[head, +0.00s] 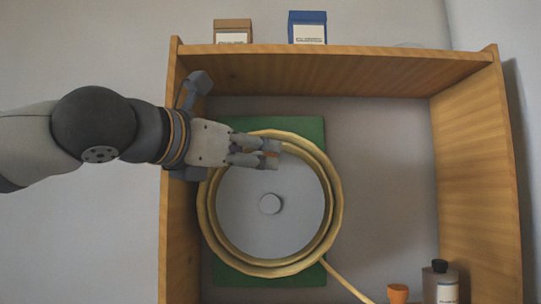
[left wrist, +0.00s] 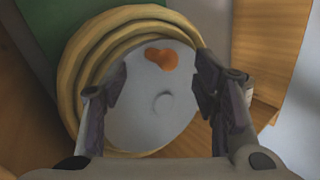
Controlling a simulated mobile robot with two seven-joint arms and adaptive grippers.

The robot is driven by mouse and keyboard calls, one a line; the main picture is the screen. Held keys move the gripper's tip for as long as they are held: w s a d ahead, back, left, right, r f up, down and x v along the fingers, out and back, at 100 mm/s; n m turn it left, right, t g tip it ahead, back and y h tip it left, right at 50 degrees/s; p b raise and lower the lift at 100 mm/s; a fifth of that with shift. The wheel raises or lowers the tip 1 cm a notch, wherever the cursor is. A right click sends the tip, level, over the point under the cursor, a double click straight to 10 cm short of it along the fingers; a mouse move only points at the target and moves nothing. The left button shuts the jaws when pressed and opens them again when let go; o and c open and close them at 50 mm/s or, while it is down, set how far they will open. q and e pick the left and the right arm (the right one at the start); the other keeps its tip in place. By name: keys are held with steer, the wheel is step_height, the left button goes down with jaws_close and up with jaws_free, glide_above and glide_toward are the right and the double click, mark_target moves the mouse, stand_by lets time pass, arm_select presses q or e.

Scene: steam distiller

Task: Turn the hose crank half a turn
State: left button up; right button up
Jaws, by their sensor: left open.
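The hose reel has a round grey disc (head: 270,235) with a small hub (head: 270,204) at its centre. Tan hose (head: 334,205) is coiled around the disc. The orange crank knob (left wrist: 162,58) sits near the disc's upper edge in the left wrist view. In the head view my gripper mostly hides it. My left gripper (head: 270,153) is over the upper part of the reel. In the left wrist view its two fingers are spread apart, with the disc and knob visible between and beyond them. I see nothing held. My right gripper is not in view.
The reel is on a green panel (head: 228,123) inside a wooden frame (head: 340,72). A brown box (head: 233,31) and a blue box (head: 307,27) are above it. A dark-capped bottle (head: 440,286) and an orange cup (head: 397,293) are at lower right.

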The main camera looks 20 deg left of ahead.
mark_target(267, 154)
arm_select(q)
steer(key=x, duration=0.5)
steer(key=shift+w, duration=0.1)
steer(key=shift+c, duration=0.5)
jaws_close()
